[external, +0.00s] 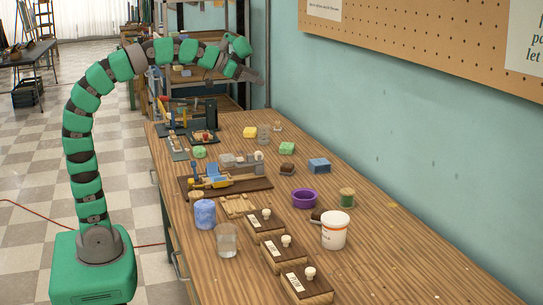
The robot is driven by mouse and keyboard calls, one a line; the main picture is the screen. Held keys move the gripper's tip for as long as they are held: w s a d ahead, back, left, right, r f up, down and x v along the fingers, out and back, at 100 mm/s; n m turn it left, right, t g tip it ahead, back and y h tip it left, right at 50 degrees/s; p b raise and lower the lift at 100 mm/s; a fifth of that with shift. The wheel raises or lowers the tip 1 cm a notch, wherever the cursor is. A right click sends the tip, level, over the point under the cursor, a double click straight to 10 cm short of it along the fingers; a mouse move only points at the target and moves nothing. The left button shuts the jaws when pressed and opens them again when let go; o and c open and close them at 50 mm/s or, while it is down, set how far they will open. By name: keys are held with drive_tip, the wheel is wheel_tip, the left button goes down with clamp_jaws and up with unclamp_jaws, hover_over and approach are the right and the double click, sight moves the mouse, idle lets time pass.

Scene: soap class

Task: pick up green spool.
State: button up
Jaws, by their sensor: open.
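The green spool (347,198) stands upright on the wooden workbench, right of the middle of the external view, with green thread between pale ends. It is behind and slightly right of a white tub and right of a purple bowl. My gripper (256,76) is open and empty, high above the far part of the bench, up and left of the spool and well apart from it. My green and grey arm rises from its base at the left of the bench and reaches over to the right.
Near the spool are the purple bowl (304,199), the white tub (334,231) and a blue block (319,165). Several wooden boxes with white knobs (286,254) line the front. A blue jar (204,214) and a glass (227,240) stand left. The bench's right side is mostly clear beside the wall.

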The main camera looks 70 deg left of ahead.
drive_tip(key=w+d+f+m+g+h+p, duration=0.2)
drive_tip(key=w+d+f+m+g, duration=0.1)
drive_tip(key=w+f, duration=0.65)
drive_tip(key=m+g+h+p, duration=0.7)
drive_tip(key=m+h, duration=0.2)
drive_tip(key=m, duration=0.2)
approach(347, 192)
drive_tip(key=x, duration=0.8)
drive_tip(key=b+x, duration=0.1)
drive_tip(key=x, duration=0.3)
drive_tip(key=shift+w+a+f, duration=0.2)
drive_tip(key=shift+a+f, duration=0.05)
drive_tip(key=shift+f, duration=0.1)
drive_tip(key=c, duration=1)
